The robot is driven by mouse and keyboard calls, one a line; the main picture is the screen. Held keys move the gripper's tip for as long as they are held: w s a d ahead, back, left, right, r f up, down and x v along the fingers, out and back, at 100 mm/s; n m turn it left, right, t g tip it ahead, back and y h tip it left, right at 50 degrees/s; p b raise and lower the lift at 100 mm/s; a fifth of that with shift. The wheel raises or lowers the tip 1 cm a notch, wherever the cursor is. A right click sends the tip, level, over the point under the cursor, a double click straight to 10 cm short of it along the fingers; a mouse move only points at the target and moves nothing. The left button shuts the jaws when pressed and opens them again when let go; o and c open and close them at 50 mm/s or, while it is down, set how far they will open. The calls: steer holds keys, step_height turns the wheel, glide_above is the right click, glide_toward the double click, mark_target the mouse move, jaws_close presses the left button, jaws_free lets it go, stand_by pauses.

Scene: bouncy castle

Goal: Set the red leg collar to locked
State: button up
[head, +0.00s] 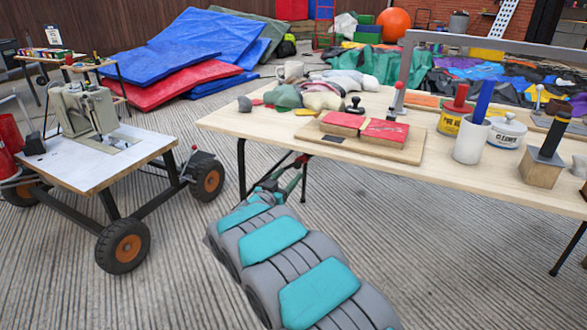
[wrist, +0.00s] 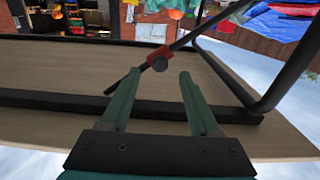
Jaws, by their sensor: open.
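The red leg collar (wrist: 156,57) sits around a thin dark rod (wrist: 186,41) in the wrist view, with a round dark knob (wrist: 160,64) on it. My gripper (wrist: 160,76) is open, its two green fingers pointing at the collar, one on each side of the knob's line. Nothing is held, and the fingertips appear just short of the knob. In the head view my gripper (head: 292,176) is low, under the front edge of the wooden table (head: 230,122). The collar's locked or unlocked state cannot be told.
Black frame bars (wrist: 60,101) and the table's underside (wrist: 70,72) are close around my gripper in the wrist view. The tabletop holds red pads (head: 385,132), a white cup (head: 472,141) and several tools. A sewing machine cart (head: 110,160) stands left.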

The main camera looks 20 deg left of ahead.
mark_target(296, 166)
steer(key=shift+w+d+r, duration=0.1)
steer(key=shift+w, duration=1.05)
steer(key=shift+w+d, duration=0.1)
steer(key=shift+w, duration=1)
jaws_close()
